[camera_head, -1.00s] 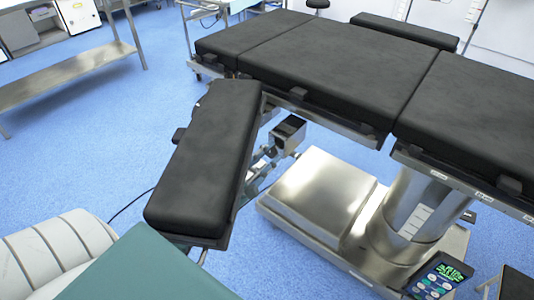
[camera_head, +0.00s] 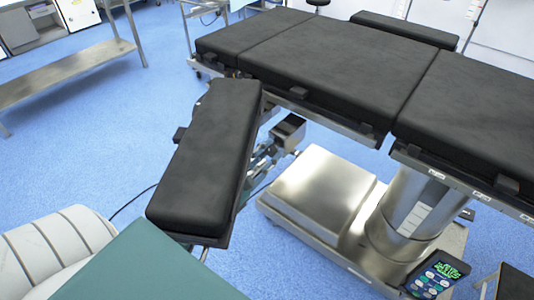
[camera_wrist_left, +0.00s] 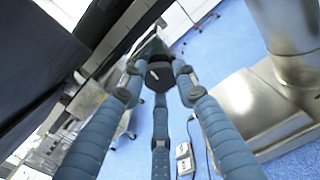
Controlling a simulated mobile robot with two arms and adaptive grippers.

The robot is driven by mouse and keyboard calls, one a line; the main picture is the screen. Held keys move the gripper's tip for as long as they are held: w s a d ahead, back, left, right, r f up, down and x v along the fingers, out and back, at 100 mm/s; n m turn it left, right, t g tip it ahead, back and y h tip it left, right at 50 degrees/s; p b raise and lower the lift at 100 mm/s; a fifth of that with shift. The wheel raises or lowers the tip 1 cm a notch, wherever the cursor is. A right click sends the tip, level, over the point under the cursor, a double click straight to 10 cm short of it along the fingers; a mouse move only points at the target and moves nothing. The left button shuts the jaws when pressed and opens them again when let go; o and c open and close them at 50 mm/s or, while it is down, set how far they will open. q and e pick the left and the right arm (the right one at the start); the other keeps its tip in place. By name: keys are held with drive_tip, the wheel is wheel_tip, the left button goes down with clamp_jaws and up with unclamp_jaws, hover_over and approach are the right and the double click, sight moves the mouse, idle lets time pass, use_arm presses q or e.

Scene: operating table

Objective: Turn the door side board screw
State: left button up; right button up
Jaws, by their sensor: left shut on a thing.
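The black padded side board (camera_head: 205,160) hangs angled off the left end of the operating table (camera_head: 340,65) in the head view. A metal clamp block (camera_head: 288,132) shows beside it, below the table edge. In the left wrist view, my left gripper (camera_wrist_left: 158,74) has its ribbed blue-grey fingers drawn together around a dark round knob (camera_wrist_left: 160,77), seemingly the screw. The fingers are shut on it, and its turn angle cannot be read. In the head view I cannot make out the left gripper or the screw. My right gripper is not in view.
The table's steel base and column (camera_head: 405,215) stand to the right of the side board. A control pendant (camera_head: 438,278) is at the lower right. A steel bench (camera_head: 70,68) stands at the far left. Blue floor (camera_head: 90,150) lies open between bench and board.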

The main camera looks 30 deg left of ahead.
use_arm(q)
drive_tip(key=shift+s+f, duration=0.15)
drive_tip(key=shift+f, duration=0.25)
drive_tip(key=o, duration=1.1)
drive_tip(key=shift+a, duration=0.1)
drive_tip(key=shift+o, duration=0.2)
drive_tip(key=shift+r, duration=0.1)
drive_tip(key=s+a, duration=0.1)
drive_tip(key=s, duration=1.1)
